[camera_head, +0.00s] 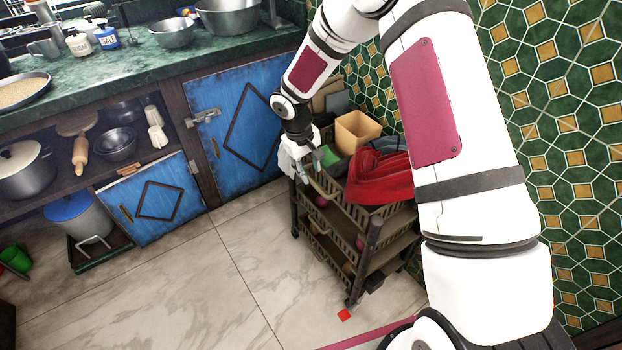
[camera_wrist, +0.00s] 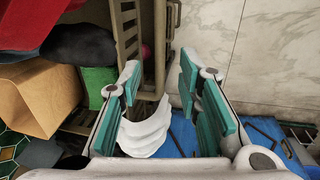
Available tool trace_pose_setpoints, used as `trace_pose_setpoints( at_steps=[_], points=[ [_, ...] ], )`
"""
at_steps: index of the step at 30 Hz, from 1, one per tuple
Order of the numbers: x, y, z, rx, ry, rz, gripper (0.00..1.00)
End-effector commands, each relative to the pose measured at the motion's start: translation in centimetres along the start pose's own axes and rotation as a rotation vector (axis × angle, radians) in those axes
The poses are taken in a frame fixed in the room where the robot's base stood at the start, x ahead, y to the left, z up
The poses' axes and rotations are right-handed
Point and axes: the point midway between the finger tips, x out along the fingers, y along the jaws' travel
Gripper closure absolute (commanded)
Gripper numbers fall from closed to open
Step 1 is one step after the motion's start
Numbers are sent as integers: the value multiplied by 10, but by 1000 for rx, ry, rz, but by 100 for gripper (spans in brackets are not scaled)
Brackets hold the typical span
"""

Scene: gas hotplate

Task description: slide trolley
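The trolley (camera_head: 372,245) is a brown-grey tiered cart with slatted basket sides, standing on the tiled floor against the green patterned wall. A red cloth (camera_head: 380,178) and a tan box (camera_head: 354,131) sit in its top tier. My gripper (camera_head: 316,168) is at the trolley's upper left corner, by the top basket. In the wrist view my gripper (camera_wrist: 160,66) has its teal-padded fingers spread apart. The slatted basket side (camera_wrist: 128,30) and its edge reach in between the fingertips; I see no firm grip on it. My arm hides part of the trolley's right side.
A white cloth (camera_wrist: 146,132) hangs near the fingers. Blue cabinet doors (camera_head: 238,128) stand left of the trolley; a lower blue door (camera_head: 152,205) is ajar. A red marker (camera_head: 344,315) and pink strip (camera_head: 368,334) lie on the floor.

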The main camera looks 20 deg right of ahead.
Motion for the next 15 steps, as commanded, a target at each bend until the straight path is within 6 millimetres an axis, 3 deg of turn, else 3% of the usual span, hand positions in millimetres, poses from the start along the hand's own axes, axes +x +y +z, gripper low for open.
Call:
trace_pose_setpoints(
  at_steps=[6, 15],
  points=[
    [34, 0, 0, -1, -1, -1, 69],
    [47, 0, 0, -1, 1, 0, 69]
  ],
)
